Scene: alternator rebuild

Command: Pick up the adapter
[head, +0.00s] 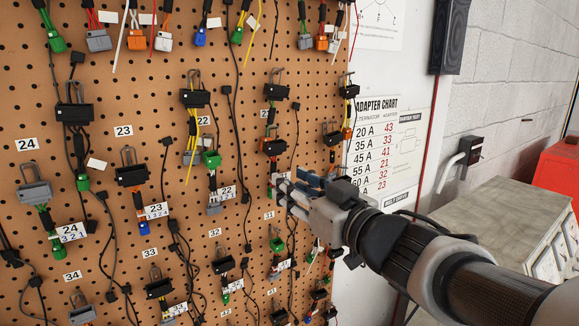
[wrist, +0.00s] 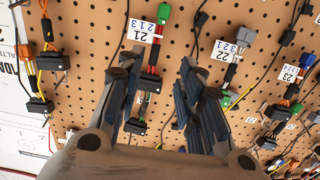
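Many wired adapters hang on a brown pegboard (head: 110,200). My gripper (head: 292,190) is open and empty, close in front of the board's right part. In the wrist view, its two dark fingers (wrist: 158,75) stand apart. Between them shows an adapter with a black connector (wrist: 153,84), red and green wires, a green plug (wrist: 163,12) and a white tag reading 21. The fingers lie to either side of it in the picture; I cannot tell whether they touch it. In the head view my gripper hides part of that area.
Adapter 22 (wrist: 229,70) hangs just right of the fingers in the wrist view, and another adapter (wrist: 40,103) hangs to the left. An adapter chart (head: 378,150) is on the white wall right of the board. A grey cabinet (head: 500,222) stands at the right.

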